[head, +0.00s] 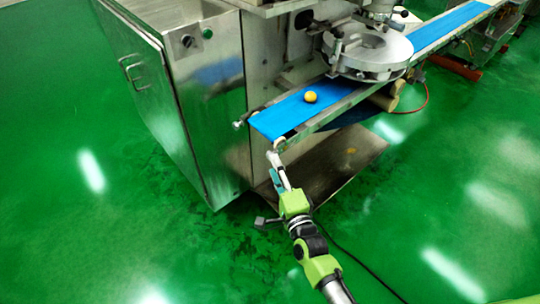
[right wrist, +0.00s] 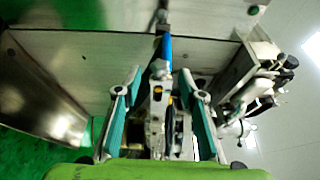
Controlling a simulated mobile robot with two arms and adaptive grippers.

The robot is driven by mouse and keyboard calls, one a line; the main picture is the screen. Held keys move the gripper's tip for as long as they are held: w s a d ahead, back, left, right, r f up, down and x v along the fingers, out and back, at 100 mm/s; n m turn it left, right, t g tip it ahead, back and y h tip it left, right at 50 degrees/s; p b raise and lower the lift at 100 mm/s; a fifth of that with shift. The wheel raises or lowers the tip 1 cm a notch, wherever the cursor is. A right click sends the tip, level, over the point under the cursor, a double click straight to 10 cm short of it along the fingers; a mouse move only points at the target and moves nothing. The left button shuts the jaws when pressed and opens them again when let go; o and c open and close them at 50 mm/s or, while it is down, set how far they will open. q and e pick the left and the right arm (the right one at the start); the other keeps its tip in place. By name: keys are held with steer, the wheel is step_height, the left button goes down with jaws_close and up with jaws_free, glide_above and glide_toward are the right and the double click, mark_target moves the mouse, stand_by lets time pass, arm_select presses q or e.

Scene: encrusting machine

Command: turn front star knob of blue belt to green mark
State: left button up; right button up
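The blue belt (head: 285,118) runs out from the machine, with a yellow ball (head: 311,97) on it. A pale round knob (head: 279,145) sits at the belt's front corner, too small to show its star shape. In the right wrist view the blue belt (right wrist: 167,48) appears narrow, beyond the fingers. My right gripper (head: 275,165) is just below and in front of the knob. In the right wrist view its two teal-padded fingers (right wrist: 160,105) stand apart, with metal belt-end parts showing between them. I cannot tell contact. No green mark can be made out. My left gripper is not in view.
A steel cabinet (head: 160,85) stands left of the belt. Another small knob (head: 238,124) sticks out at the belt's far corner. A round metal turntable (head: 368,52) stands over the belt. A flat metal plate (head: 335,165) lies low under it. The green floor is open in front.

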mark_target(270, 153)
steer(key=shift+x, duration=2.8)
jaws_close()
steer(key=g+p, duration=0.1)
steer(key=p, duration=0.2)
steer(key=g+p, duration=0.1)
steer(key=p, duration=0.2)
steer(key=shift+r+n, duration=0.4)
steer(key=shift+f+p, duration=0.2)
steer(key=shift+p, duration=0.4)
steer(key=shift+f+g+h, duration=0.15)
steer(key=shift+g+h, duration=0.15)
